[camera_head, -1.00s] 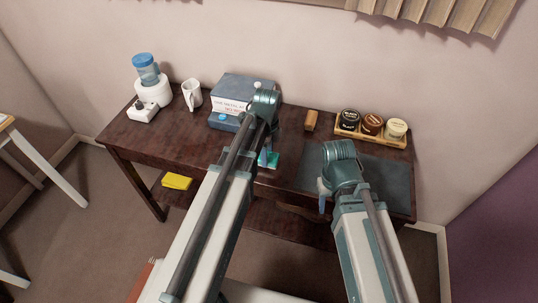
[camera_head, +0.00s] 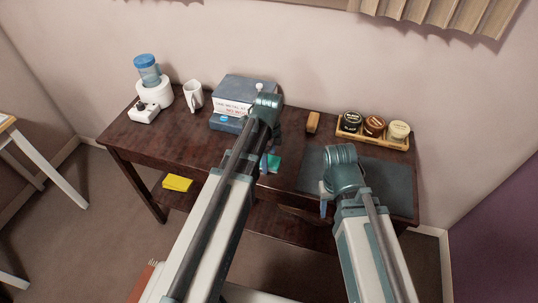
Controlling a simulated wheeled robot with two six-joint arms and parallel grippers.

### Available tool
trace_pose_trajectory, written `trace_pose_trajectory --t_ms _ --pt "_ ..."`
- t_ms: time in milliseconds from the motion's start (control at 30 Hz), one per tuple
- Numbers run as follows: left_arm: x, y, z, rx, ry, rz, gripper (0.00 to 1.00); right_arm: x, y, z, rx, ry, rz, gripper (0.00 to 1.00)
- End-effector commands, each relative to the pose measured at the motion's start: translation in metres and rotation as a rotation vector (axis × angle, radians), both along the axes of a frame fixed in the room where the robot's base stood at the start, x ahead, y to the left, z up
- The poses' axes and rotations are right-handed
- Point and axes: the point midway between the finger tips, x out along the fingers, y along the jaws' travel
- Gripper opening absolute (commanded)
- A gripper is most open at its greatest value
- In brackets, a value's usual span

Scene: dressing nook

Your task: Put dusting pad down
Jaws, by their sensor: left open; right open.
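A teal, flat piece (camera_head: 274,164), which looks like the dusting pad, lies at the front of the dark wooden table (camera_head: 140,135). My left arm and gripper hide part of it. My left gripper (camera_head: 265,163) points down right beside it, at the left; its jaws are open but mostly hidden behind my arm, and I cannot tell whether they touch the pad. My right gripper (camera_head: 323,196) is open and empty over the front left edge of the dark mat (camera_head: 390,181).
A brush (camera_head: 313,122) and a tray (camera_head: 374,139) of several jars stand at the back right. A yellow cloth (camera_head: 177,183) lies on the lower shelf.

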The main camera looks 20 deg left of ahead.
Motion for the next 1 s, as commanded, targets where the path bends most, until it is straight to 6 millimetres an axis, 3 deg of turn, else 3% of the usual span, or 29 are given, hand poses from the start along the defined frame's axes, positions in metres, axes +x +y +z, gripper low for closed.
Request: trace_pose_trajectory --t_ms 267,800,1000 --pt "0.000 0.000 0.026 0.000 0.000 0.000 0.98 0.000 0.000 0.026 0.000 0.000 0.000 0.50" --pt "0.000 0.000 0.109 0.000 0.000 0.000 0.98 0.000 0.000 0.109 0.000 0.000 0.000 0.50" --pt "0.000 0.000 0.128 0.000 0.000 0.000 0.98 0.000 0.000 0.128 0.000 0.000 0.000 0.50"
